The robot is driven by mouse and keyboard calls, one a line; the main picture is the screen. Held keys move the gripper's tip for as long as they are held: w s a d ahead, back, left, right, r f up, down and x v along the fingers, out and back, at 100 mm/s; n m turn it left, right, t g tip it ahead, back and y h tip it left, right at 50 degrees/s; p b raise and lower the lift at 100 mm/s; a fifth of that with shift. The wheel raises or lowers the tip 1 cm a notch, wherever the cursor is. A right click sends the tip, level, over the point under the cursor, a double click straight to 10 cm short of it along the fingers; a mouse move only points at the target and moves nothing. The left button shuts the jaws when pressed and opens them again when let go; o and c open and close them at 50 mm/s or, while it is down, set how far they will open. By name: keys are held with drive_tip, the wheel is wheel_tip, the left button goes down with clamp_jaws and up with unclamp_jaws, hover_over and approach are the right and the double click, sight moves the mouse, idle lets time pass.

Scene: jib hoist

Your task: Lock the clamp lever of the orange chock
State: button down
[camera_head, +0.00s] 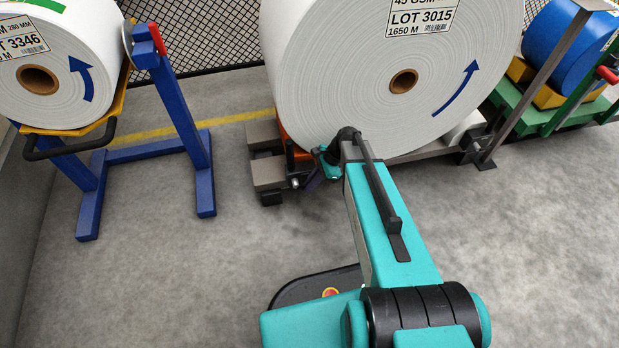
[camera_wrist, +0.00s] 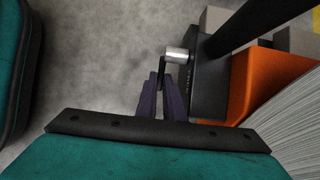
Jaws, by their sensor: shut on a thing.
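The orange chock (camera_head: 290,141) is beside the lower left of the large white roll, partly hidden by my arm. In the wrist view the orange chock (camera_wrist: 250,82) lies at the right, with a dark plate (camera_wrist: 208,92) on its side. A silver pivot (camera_wrist: 176,55) sticks out from this plate, and the thin black clamp lever (camera_wrist: 162,72) hangs at its end. My gripper (camera_wrist: 160,84) has its purple fingers shut on the end of the lever. In the head view my gripper (camera_head: 311,184) is low beside the chock; the lever is too small to read there.
The large white roll (camera_head: 340,75) stands right behind my wrist. Grey blocks (camera_head: 267,173) lie left of the chock. A blue stand (camera_head: 185,120) with another white roll (camera_head: 60,65) is at the left. A green stand with a blue roll (camera_head: 570,45) is at the right. The front floor is clear.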

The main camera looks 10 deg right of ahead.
drive_tip(key=f+y+p, duration=0.1)
drive_tip(key=y+p, duration=0.1)
drive_tip(key=f+y+p, duration=0.1)
drive_tip(key=y+p, duration=0.1)
drive_tip(key=shift+w, duration=0.1)
drive_tip(key=shift+a+f+y+p, duration=0.25)
drive_tip(key=shift+f+y+p, duration=0.15)
drive_tip(key=shift+y+p, duration=0.6)
drive_tip(key=shift+a+f+y+p, duration=0.2)
drive_tip(key=shift+f+y+p, duration=0.15)
drive_tip(key=shift+y+p, duration=0.6)
drive_tip(key=shift+a+f+y+p, duration=0.3)
drive_tip(key=shift+y+p, duration=0.2)
drive_tip(key=shift+y, duration=0.5)
drive_tip(key=shift+a+f+y+p, duration=0.25)
drive_tip(key=shift+y+p, duration=0.2)
drive_tip(key=shift+y, duration=0.5)
drive_tip(key=shift+a, duration=0.1)
drive_tip(key=c, duration=1.9)
unclamp_jaws()
drive_tip(key=shift+o, duration=0.2)
